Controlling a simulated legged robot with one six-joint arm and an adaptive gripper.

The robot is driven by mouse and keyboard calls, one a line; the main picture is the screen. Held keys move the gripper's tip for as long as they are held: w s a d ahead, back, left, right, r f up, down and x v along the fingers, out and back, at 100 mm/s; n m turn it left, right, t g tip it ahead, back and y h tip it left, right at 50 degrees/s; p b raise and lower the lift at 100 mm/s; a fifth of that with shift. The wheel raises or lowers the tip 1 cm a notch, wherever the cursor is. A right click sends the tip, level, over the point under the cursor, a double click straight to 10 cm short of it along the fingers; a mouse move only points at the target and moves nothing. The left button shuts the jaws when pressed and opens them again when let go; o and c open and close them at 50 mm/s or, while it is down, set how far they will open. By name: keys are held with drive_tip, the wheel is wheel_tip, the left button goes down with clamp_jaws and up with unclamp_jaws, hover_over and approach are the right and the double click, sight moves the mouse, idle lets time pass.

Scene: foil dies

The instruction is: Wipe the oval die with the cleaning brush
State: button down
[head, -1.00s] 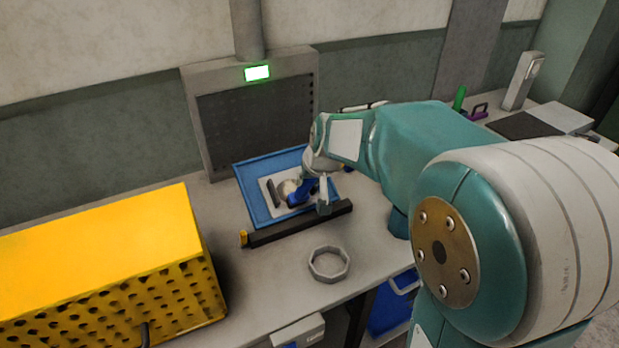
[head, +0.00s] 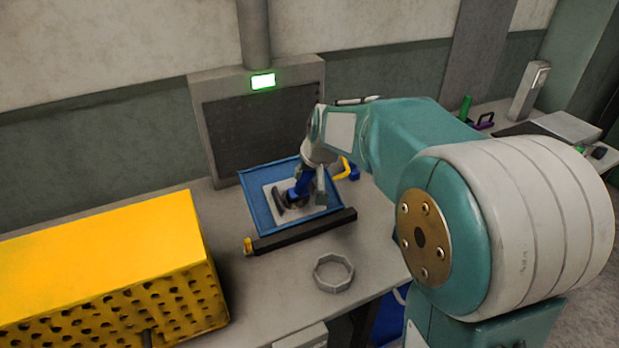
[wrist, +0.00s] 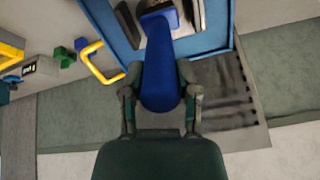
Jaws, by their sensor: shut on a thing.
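My gripper (head: 311,184) is shut on the blue handle of the cleaning brush (head: 302,187), low over the blue tray. In the wrist view my gripper's fingers (wrist: 160,82) close on both sides of the brush handle (wrist: 163,88), which points away from my wrist. A pale plate (head: 270,190) with dark shapes on it lies in the tray. The brush end is down at this plate, but contact cannot be made out. The oval die cannot be told clearly from the dark shapes; the brush and gripper cover part of the plate.
The blue tray (head: 253,207) stands before a dark grille (head: 255,130). A black bar (head: 305,231) lies along its front, with an octagonal ring (head: 333,272) nearer. A yellow perforated box (head: 110,250) fills the left. A yellow handle (head: 344,170) stands close right of my gripper.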

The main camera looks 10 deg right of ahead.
drive_tip(key=shift+w+a+r, duration=0.2)
drive_tip(key=shift+w+r, duration=0.25)
drive_tip(key=shift+w, duration=0.35)
drive_tip(key=shift+w+a+r, duration=0.15)
drive_tip(key=shift+w+r, duration=0.25)
drive_tip(key=shift+w, duration=0.4)
drive_tip(key=shift+s+d+f, duration=0.2)
drive_tip(key=shift+s+f, duration=0.35)
drive_tip(key=shift+s, duration=0.3)
drive_tip(key=shift+s+d+f, duration=0.15)
drive_tip(key=shift+s+f, duration=0.35)
drive_tip(key=shift+s, duration=0.3)
drive_tip(key=shift+s+d+f, duration=0.15)
drive_tip(key=shift+s+f, duration=0.25)
drive_tip(key=shift+s, duration=0.4)
drive_tip(key=shift+s+d+f, duration=0.15)
drive_tip(key=shift+s+f, duration=0.25)
drive_tip(key=shift+s, duration=0.4)
drive_tip(key=v, duration=0.6)
drive_tip(key=shift+r, duration=0.1)
drive_tip(key=v, duration=0.3)
drive_tip(key=shift+w, duration=0.1)
